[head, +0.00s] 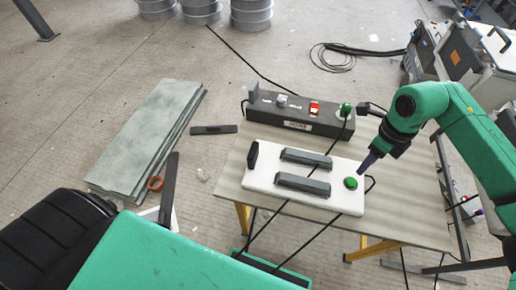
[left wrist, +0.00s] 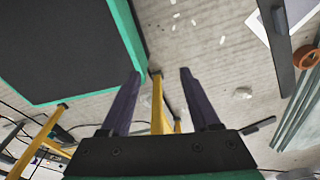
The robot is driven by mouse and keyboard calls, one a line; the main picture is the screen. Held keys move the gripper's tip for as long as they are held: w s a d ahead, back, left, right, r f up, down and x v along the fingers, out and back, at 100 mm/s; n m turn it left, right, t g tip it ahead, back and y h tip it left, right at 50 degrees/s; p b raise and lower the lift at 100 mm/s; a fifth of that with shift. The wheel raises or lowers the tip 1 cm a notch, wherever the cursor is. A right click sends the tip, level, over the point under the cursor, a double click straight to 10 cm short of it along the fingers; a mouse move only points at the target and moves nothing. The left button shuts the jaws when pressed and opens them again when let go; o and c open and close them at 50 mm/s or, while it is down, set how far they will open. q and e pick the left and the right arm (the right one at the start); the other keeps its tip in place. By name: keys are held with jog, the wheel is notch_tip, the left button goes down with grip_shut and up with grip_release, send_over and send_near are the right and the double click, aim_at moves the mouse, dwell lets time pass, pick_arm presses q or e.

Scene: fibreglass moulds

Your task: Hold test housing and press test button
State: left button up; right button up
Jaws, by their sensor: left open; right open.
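The test housing (head: 330,196) is a white slab lying on a grey table (head: 400,215) in the head view. It carries two grey bar handles (head: 303,185) and a green test button (head: 351,183) near its right end. My right gripper (head: 366,165) is just above and beside the button, pointing down toward it; contact is not visible. Its fingers overlap in this view, and nothing shows between them. My left gripper (left wrist: 158,74) is open and empty in the left wrist view, over the floor and a yellow trestle leg. The housing is not clear in that view.
A dark control box (head: 295,113) with a red switch stands behind the housing. Black cables cross the housing and table. Grey boards (head: 150,140) lie on the floor at left, with an orange ring (head: 155,183). Equipment cases (head: 465,55) stand at the back right.

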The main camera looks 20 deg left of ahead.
pick_arm(q)
jog(key=w+d+r+n+t+h, duration=0.3)
jog(key=w+d+r+n+t, duration=0.5)
jog(key=w+d+r+n, duration=0.45)
jog(key=r+n+t+y, duration=0.1)
jog(key=r+n+t, duration=0.1)
jog(key=r+n, duration=0.4)
jog(key=w+r+n+t+y, duration=0.1)
jog(key=r+n+t, duration=0.1)
jog(key=r+n, duration=0.5)
jog(key=r+n+t+y, duration=0.1)
jog(key=r+n+y, duration=0.1)
jog(key=r+n, duration=0.4)
jog(key=shift+w+a+r+n+t, duration=0.1)
jog(key=shift+w+n+t, duration=0.1)
jog(key=shift+n, duration=0.5)
jog(key=shift+w+a+r+n+t, duration=0.1)
jog(key=shift+n+t, duration=0.1)
jog(key=shift+n, duration=0.45)
jog(key=n+t+y, duration=0.1)
jog(key=n+t, duration=0.2)
jog(key=n, duration=0.2)
send_near(256, 142)
jog(key=w, duration=0.6)
jog(key=w+a, duration=0.1)
jog(key=w, duration=0.3)
jog(key=shift+f, duration=0.15)
grip_shut()
